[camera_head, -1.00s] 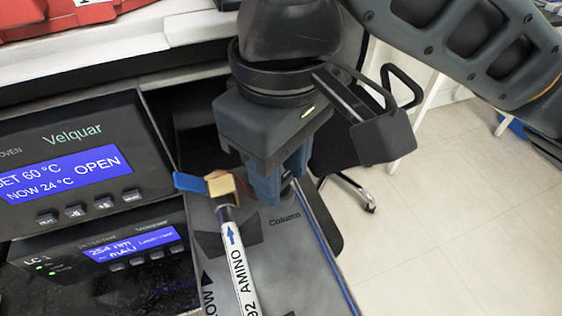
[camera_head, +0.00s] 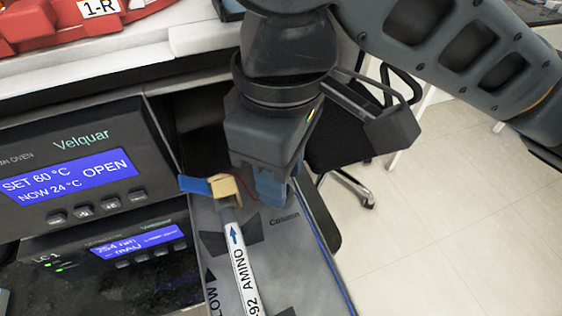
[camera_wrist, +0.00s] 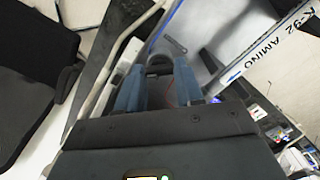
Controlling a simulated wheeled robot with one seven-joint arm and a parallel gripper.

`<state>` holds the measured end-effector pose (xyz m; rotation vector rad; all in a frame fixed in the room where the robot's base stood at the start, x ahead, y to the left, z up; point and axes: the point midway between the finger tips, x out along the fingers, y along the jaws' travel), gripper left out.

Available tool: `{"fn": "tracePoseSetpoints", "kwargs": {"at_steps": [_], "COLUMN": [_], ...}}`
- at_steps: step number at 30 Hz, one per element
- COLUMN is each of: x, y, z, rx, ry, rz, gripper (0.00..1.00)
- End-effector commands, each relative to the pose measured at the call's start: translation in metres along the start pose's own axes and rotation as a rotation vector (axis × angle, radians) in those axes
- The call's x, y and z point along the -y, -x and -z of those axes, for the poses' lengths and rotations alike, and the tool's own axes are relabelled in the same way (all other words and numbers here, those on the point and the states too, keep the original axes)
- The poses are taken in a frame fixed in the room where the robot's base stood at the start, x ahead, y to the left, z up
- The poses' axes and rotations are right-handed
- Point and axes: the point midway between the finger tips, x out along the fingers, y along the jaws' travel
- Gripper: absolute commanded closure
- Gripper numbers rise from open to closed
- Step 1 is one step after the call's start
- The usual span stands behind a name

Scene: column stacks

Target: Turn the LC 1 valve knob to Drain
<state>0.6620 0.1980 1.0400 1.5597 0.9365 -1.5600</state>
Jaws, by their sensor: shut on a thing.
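My gripper (camera_head: 272,188) points down beside the open column oven, right of the column's upper end. In the wrist view its blue fingers (camera_wrist: 158,88) are apart, with a dark rounded piece (camera_wrist: 158,64) between them. This looks like the valve knob; its pointer and markings, including Drain, cannot be read. In the head view the fingers hide it. The LC 1 unit (camera_head: 95,259) has a lit blue display and sits under the oven.
The Velquar oven (camera_head: 60,160) reads OPEN. A white AMINO column (camera_head: 240,268) lies close left of my gripper, with a gold block (camera_head: 224,189) and blue lever (camera_head: 194,185) at its end. A chair (camera_head: 345,150) stands behind on the open floor.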

Motion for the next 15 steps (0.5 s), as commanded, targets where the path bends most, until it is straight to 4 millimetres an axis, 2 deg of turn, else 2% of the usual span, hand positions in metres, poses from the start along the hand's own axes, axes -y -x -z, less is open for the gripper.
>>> {"fn": "tracePoseSetpoints", "kwargs": {"at_steps": [4, 5, 12, 15], "x": [0.0000, 0.0000, 0.0001, 0.0001], "y": [0.0000, 0.0000, 0.0000, 0.0001], "z": [-0.0001, -0.0001, -0.0001, 0.0000], "rx": [0.000, 0.000, 0.000, 0.000], "ry": [0.001, 0.001, 0.000, 0.000], "rz": [0.000, 0.000, 0.000, 0.000], "gripper": [0.94, 0.63, 0.40, 0.38]}}
